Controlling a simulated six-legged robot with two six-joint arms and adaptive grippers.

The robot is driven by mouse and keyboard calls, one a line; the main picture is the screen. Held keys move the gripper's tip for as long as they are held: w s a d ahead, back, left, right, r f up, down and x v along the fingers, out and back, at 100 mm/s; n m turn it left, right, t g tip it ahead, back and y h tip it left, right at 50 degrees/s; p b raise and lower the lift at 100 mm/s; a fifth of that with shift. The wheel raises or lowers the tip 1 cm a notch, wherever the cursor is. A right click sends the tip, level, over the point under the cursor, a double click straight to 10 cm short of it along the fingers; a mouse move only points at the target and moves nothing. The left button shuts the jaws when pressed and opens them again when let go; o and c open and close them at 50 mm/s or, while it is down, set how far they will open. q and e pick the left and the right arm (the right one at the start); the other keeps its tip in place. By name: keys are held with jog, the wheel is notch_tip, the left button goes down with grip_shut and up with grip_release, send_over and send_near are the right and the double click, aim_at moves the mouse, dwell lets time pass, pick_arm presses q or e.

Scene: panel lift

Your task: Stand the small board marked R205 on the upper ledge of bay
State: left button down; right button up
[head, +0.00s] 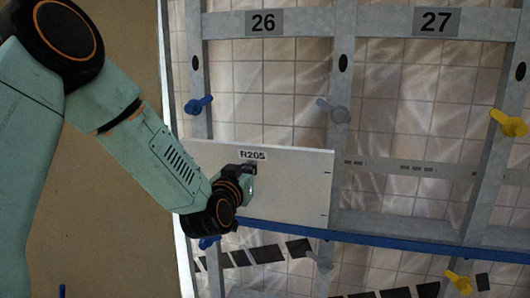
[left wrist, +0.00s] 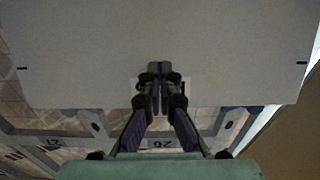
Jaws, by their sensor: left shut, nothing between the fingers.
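The pale board marked R205 (head: 290,185) is upright in the bay under the 26 sign (head: 264,22). Its lower edge lies along the blue ledge (head: 400,242), and its right end reaches the post between bays 26 and 27. My left gripper (head: 249,180) is at the board's face, just under the R205 label. Its fingers are shut with nothing between them. In the left wrist view the closed fingertips (left wrist: 159,70) lie in front of the broad board face (left wrist: 80,60). Whether they touch it cannot be told. My arm hides the board's lower left part. My right gripper is not in view.
Blue (head: 198,105), grey (head: 335,110) and yellow (head: 508,123) turn-latches sit on the posts, with more lower down. Bay 27 (head: 437,22) on the right has no board. A brown panel (head: 110,200) is at the left. Black-striped bars run below the ledge.

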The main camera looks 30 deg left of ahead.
pick_arm(q)
jog(key=shift+w+a, duration=0.15)
jog(key=shift+w, duration=0.35)
jog(key=shift+w, duration=0.1)
jog(key=shift+w, duration=0.15)
jog(key=shift+w+a, duration=0.15)
jog(key=shift+w, duration=0.35)
jog(key=shift+w, duration=0.15)
jog(key=shift+w+a+b, duration=0.1)
jog(key=shift+b, duration=0.2)
jog(key=shift+w, duration=0.45)
